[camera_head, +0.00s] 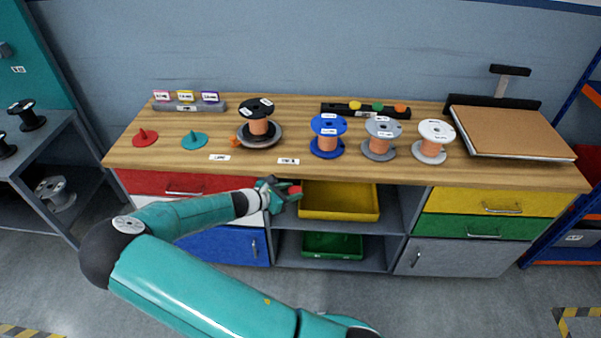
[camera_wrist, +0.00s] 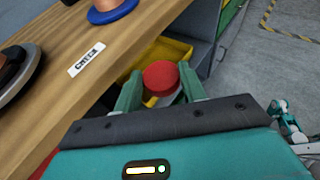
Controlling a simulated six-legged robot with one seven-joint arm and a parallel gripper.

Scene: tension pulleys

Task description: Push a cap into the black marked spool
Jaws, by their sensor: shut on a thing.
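My gripper (camera_head: 289,192) is shut on a red cap (camera_head: 295,189), in front of the workbench's front edge, above the yellow bin. In the wrist view the red cap (camera_wrist: 161,77) sits between the two green fingers of my gripper (camera_wrist: 160,88). The black spool (camera_head: 258,121), wound with copper-coloured wire, stands on a dark round base on the bench, up and to the left of my gripper. Part of a dark round thing (camera_wrist: 17,72) shows at the wrist view's left edge. Whether the black spool's hole is empty cannot be seen.
A blue spool (camera_head: 328,135), a grey spool (camera_head: 380,138) and a white spool (camera_head: 433,141) stand to the right. A black rack (camera_head: 342,110) holds coloured caps. The yellow bin (camera_head: 340,212) is below.

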